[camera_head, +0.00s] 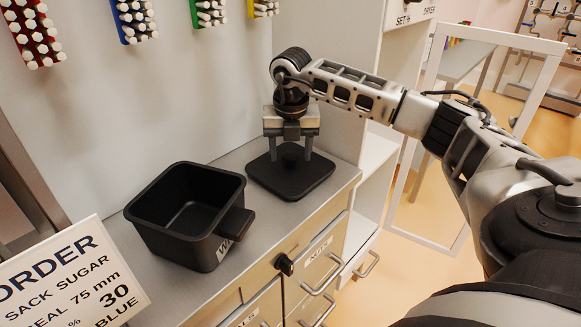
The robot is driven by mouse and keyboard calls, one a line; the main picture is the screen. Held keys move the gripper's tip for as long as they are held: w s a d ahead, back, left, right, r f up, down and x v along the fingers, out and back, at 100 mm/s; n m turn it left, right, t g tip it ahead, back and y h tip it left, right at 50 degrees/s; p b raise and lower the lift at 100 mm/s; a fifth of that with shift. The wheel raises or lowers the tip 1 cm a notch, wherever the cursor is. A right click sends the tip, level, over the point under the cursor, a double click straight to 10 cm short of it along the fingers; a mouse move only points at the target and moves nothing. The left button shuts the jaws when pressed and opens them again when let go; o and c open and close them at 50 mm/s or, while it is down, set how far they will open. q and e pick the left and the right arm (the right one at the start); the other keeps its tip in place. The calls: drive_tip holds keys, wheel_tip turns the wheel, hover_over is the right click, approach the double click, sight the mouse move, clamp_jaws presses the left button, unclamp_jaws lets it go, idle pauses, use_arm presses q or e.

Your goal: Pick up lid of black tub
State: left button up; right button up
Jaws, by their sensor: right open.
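A black square tub (189,214) stands open and empty on the grey counter, with a handle on its right side. Its flat black lid (290,183) lies on the counter behind and to the right of the tub, apart from it. My right gripper (291,152) points down over the lid, its two fingers open on either side of the lid's central knob. I cannot tell whether the fingers touch the knob. My left gripper is not in view.
An order sign (70,275) stands at the front left. Drawers with handles (321,281) are below the counter's front edge. Racks of white-ended pegs (133,20) hang on the wall behind. A white cabinet (340,50) rises at the counter's far right end.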

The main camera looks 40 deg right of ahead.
clamp_jaws()
drive_tip(key=shift+r, duration=0.15)
